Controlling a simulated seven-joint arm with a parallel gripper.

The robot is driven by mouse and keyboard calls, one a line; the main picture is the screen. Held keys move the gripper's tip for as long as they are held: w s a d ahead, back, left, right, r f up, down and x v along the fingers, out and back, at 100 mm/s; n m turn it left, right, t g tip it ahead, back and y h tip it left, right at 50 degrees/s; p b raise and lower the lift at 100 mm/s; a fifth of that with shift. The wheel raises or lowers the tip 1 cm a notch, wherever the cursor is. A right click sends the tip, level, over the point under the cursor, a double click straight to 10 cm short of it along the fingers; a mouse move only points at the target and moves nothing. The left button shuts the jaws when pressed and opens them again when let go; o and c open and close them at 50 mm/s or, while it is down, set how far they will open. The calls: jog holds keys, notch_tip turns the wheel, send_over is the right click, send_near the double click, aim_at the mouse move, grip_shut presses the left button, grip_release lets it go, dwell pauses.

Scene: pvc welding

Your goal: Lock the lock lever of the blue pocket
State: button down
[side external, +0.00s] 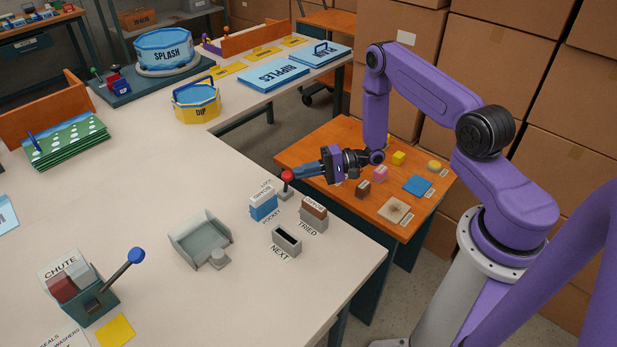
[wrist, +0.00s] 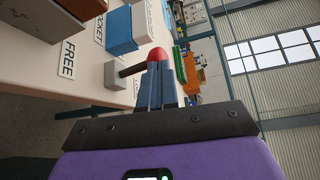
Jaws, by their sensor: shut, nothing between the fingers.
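The blue pocket (side external: 263,207) stands on the pale table, with a white-topped card or block in it. Its lock lever stands at its right on a small grey base, with a red knob (side external: 287,176) on top. My gripper (side external: 299,174) is shut, and its fingertips are at the knob from the right. In the wrist view, the red knob (wrist: 156,53) is right at the tips of my shut fingers (wrist: 156,72). The dark lever shaft (wrist: 132,70) runs left from it to its grey base. The blue pocket (wrist: 118,30) is beyond. Whether the fingertips touch the knob is unclear.
The brown-topped TRIED holder (side external: 313,214) and the empty NEXT slot (side external: 287,240) stand close by. A grey tray (side external: 200,238) is to the left. The CHUTE box (side external: 78,290) with a blue-knobbed lever is at front left. An orange side table (side external: 340,150) holds small blocks.

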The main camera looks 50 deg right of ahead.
jog(key=shift+w+r+m+g+h, duration=0.3)
jog(key=shift+w+m+g, duration=0.15)
jog(key=shift+w+m, duration=0.15)
jog(key=shift+w+r+m+g+h, duration=0.15)
jog(key=shift+w+m+g+h, duration=0.15)
jog(key=shift+w+m+g, duration=0.25)
jog(key=shift+w+m+g+h, duration=0.3)
jog(key=shift+w+m+g, duration=0.2)
jog(key=shift+w+m, duration=0.15)
jog(key=shift+r, duration=0.75)
jog(key=v, duration=1.4)
jog(key=shift+s, duration=0.15)
jog(key=shift+a, duration=0.1)
